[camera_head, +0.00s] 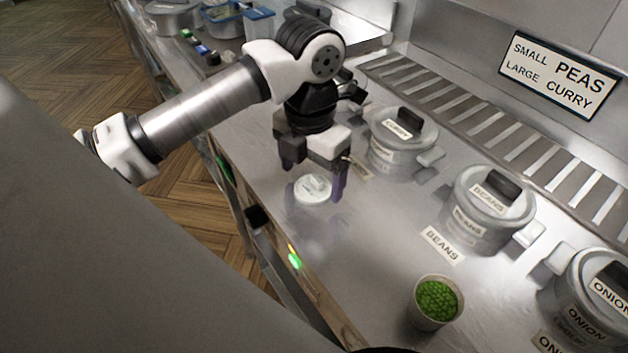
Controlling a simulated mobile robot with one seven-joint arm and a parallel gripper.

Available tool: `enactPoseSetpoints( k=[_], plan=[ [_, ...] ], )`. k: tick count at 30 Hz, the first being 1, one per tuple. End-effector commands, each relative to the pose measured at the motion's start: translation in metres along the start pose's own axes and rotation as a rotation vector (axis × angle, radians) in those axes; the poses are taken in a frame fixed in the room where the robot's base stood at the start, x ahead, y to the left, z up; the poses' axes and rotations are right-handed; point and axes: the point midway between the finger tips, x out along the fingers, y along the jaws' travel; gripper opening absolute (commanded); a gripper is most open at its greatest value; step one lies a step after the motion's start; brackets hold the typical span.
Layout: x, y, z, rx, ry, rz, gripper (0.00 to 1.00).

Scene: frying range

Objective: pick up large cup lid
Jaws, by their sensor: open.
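A round white lid (313,190) with a small raised knob lies on the steel counter, left of the middle of the row of pots. My gripper (316,178) hangs over it, pointing down. Its jaws are open, with one finger at the upper left of the lid and the other at its right. The gap between the lid and the fingers is too small to judge, and no grip on the lid shows. The lid's upper edge is partly hidden by my gripper.
Lidded pots labelled curry (397,160), beans (468,235) and onion (575,320) line the right side. A cup of peas (435,303) stands near the front. A sign (560,75) hangs on the wall. Containers (225,20) stand at the back. Counter between lid and peas cup is clear.

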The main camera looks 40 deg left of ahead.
Motion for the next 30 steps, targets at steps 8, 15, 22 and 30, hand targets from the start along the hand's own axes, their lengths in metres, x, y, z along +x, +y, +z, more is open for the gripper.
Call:
enactPoseSetpoints(
  k=[8, 15, 22, 30],
  plan=[
    [0.020, 0.000, 0.001, 0.000, -0.001, 0.000, 0.87],
    [0.020, 0.000, 0.001, -0.001, -0.001, 0.000, 0.74],
    [0.020, 0.000, 0.001, 0.000, -0.001, 0.000, 0.44],
    [0.019, 0.000, 0.001, 0.000, -0.001, 0.000, 0.39]
  ],
)
